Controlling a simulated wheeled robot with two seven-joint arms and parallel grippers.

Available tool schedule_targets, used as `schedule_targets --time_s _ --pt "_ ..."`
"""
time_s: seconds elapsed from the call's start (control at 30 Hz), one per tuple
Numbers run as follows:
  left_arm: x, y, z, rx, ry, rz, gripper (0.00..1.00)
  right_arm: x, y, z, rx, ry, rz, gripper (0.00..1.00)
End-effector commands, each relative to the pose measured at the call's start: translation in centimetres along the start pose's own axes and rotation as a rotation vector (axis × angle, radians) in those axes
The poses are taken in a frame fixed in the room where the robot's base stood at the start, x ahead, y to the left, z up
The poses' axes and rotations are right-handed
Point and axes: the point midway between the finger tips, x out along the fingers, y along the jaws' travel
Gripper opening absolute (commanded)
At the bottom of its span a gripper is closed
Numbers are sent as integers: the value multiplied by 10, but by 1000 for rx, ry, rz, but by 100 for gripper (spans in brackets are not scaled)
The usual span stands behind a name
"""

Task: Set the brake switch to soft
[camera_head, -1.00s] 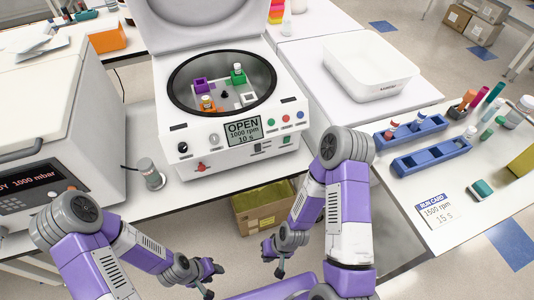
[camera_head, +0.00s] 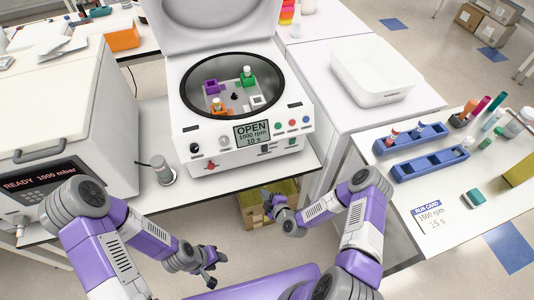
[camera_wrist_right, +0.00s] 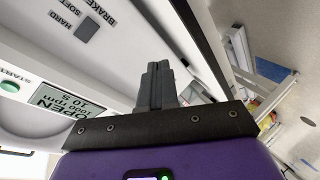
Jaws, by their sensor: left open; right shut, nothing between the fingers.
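The centrifuge (camera_head: 195,150) stands with its lid up, and its display (camera_head: 252,133) reads OPEN, 1000 rpm, 10 s. In the right wrist view the brake switch (camera_wrist_right: 88,30) is a small grey slider on the white panel, beside the labels HARD, SOFT and BRAKE. I cannot tell which label it is set to. My right gripper (camera_head: 266,194) is shut and empty, low in front of the centrifuge; its fingertips (camera_wrist_right: 157,66) are apart from the switch in the wrist view. My left gripper (camera_head: 213,274) is open and empty, lower and further left.
A vacuum oven (camera_head: 60,120) stands left of the centrifuge, with a small grey cylinder (camera_head: 162,170) between them. The bench's front edge lies above my grippers. A white tub (camera_head: 372,80) and blue tube racks (camera_head: 430,165) are to the right. A cardboard box (camera_head: 252,215) sits below.

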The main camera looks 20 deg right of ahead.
Motion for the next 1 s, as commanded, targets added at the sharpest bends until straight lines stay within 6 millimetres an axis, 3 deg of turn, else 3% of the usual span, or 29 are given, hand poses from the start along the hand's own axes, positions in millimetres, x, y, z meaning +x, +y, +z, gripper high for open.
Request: schedule_targets --time_s 0.1,0.3,0.77,1.0 --pt "-12 4 0 0 0 0 43 0 30 14 -212 -49 158 0" --pt "-18 7 1 0 0 0 43 -4 57 30 -442 -141 303 0" --pt "-18 7 1 0 0 0 43 -4 62 34 -495 -165 330 0" --pt "-13 5 1 0 0 0 43 20 70 36 -495 -165 331 0"
